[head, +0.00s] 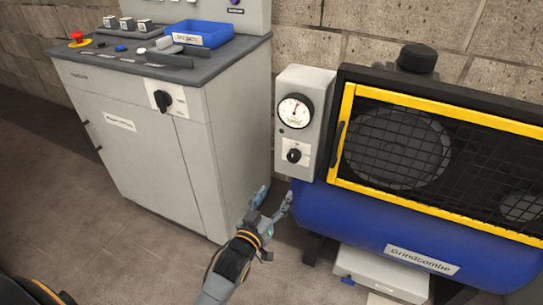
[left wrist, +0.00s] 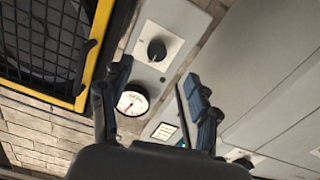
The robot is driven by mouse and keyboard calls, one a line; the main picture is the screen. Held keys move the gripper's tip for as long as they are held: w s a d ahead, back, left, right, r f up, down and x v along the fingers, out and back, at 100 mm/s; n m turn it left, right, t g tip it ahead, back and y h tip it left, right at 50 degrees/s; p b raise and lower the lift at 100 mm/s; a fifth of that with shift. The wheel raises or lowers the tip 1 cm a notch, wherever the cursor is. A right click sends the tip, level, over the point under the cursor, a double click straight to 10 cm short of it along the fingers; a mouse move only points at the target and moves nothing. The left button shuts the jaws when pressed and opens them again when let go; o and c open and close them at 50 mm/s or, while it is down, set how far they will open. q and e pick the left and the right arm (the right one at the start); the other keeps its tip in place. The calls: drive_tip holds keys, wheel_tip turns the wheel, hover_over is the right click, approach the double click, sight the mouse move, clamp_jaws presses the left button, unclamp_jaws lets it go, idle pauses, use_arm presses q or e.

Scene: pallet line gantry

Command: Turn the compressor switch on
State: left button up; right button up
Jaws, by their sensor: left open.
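The compressor (head: 400,215) has a blue tank and a yellow-framed mesh guard. On the grey control box (head: 317,105) at its left side is a black round switch knob (head: 294,155) on a white plate, below a round white gauge (head: 296,110). My left gripper (head: 275,198) is open and empty, below and to the left of the knob, apart from it. In the left wrist view the knob (left wrist: 157,50) lies ahead between the open fingers (left wrist: 158,85), with the gauge (left wrist: 132,103) nearer the left finger. The knob's on and off marks are too small to read. My right gripper is out of view.
A grey cabinet (head: 135,140) stands to the left with its own black rotary knob (head: 162,101). On its top are a blue bin (head: 200,34) and a red emergency button (head: 77,37). A grey box (head: 382,275) sits under the tank. Floor is clear at the front left.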

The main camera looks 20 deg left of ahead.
sight(292, 159)
use_arm(q)
drive_tip(key=w, duration=0.4)
drive_tip(key=w+r+b, duration=0.1)
drive_tip(key=w, duration=0.3)
drive_tip(key=w+b, duration=0.1)
drive_tip(key=w, duration=0.4)
drive_tip(key=shift+r, duration=0.3)
drive_tip(key=shift+w, duration=0.55)
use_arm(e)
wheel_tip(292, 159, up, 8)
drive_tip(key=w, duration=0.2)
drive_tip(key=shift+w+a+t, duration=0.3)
use_arm(q)
drive_tip(key=c, duration=1.2)
